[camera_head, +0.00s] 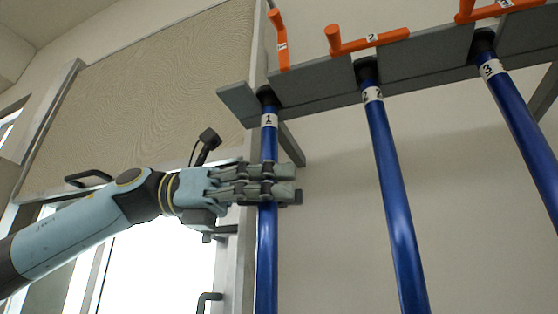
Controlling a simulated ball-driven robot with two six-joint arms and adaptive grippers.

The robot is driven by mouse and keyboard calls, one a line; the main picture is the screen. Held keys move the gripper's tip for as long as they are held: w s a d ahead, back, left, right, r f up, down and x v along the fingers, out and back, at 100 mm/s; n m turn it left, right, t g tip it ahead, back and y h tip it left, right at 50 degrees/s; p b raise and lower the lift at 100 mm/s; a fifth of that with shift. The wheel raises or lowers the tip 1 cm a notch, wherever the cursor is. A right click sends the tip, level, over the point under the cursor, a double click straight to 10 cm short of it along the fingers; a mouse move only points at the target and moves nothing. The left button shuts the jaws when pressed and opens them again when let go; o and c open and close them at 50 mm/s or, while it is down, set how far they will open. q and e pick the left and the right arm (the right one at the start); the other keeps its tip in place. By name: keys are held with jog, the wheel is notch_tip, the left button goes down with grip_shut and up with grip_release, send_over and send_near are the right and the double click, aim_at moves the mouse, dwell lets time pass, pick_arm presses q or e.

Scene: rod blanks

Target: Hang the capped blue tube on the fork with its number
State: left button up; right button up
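A blue tube (267,245) with a black cap and a white label 1 stands upright at the left. Its cap (266,96) is at the grey rail, beside the orange piece with a small label (282,45); I cannot tell whether the cap rests on a fork. My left gripper (268,183) comes from the left with its fingers around this tube, below the label, and looks shut on it. The fingers hide that part of the tube. My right gripper is not in view.
Two more blue tubes, labelled 2 (396,200) and 3 (520,120), hang from the grey rail (320,84) to the right. Orange pieces numbered 2 (372,40) and 3 (500,10) stick out above. A textured panel (150,95) and a bright door lie behind my arm.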

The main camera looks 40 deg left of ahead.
pick_arm(q)
notch_tip(320, 180, up, 8)
dwell(0.4)
jog(key=shift+w, duration=0.1)
notch_tip(320, 180, down, 9)
jog(key=p, duration=0.1)
jog(key=shift+r, duration=0.15)
dwell(0.7)
